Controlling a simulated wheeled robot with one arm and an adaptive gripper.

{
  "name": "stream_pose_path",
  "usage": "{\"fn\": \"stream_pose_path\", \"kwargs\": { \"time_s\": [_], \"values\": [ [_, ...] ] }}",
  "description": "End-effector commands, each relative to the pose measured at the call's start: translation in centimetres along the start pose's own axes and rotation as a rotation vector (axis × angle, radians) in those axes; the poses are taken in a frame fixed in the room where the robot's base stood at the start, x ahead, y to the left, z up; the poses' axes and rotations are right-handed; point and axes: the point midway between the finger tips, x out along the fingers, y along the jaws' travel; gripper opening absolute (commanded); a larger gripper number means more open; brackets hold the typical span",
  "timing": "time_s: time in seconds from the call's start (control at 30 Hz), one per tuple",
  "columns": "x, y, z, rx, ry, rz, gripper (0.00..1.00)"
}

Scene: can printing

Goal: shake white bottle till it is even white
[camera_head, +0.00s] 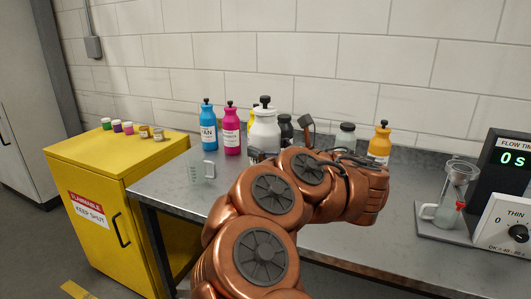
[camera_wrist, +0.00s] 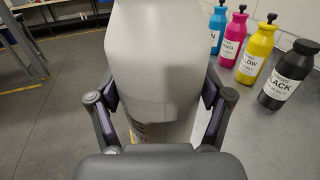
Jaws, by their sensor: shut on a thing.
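The white bottle (camera_head: 265,132) with a black cap stands upright in my gripper, in front of the row of bottles at the back of the metal table. In the wrist view the white bottle (camera_wrist: 155,60) fills the middle, its grey-white body between the two fingers. My gripper (camera_wrist: 158,110) is shut on its sides. In the head view my arm hides the bottle's lower part and most of the gripper, so I cannot tell there whether its base touches the table. A part of its label shows low in the wrist view.
Cyan (camera_head: 208,128), magenta (camera_head: 231,130) and black (camera_wrist: 288,75) bottles stand behind, with a yellow one (camera_wrist: 257,48) between. An orange bottle (camera_head: 380,143) and a grey-capped container (camera_head: 345,138) stand right. A flow timer (camera_head: 507,160) reads 0 s. A yellow cabinet (camera_head: 95,170) adjoins the table.

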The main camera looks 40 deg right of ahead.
Motion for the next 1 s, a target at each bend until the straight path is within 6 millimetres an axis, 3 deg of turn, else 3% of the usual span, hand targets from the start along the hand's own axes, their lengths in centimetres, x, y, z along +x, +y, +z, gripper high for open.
{"fn": "stream_pose_path", "kwargs": {
  "time_s": [0.4,0.53,0.63,0.67,0.8,0.87,0.93,1.0],
  "values": [
    [0.0,0.0,1.0,-0.004,-0.003,0.000,0.09],
    [-0.1,0.0,5.2,-0.016,-0.004,-0.003,0.09],
    [0.1,0.1,6.5,-0.008,-0.002,0.002,0.09],
    [0.1,0.1,6.1,-0.003,-0.002,0.002,0.09],
    [0.1,0.1,1.4,0.008,-0.002,0.003,0.09],
    [0.0,0.0,0.6,0.004,-0.002,0.000,0.09],
    [-0.1,0.0,2.1,-0.009,-0.004,-0.001,0.09],
    [-0.1,0.1,4.9,-0.017,-0.004,-0.002,0.09]
  ]
}}
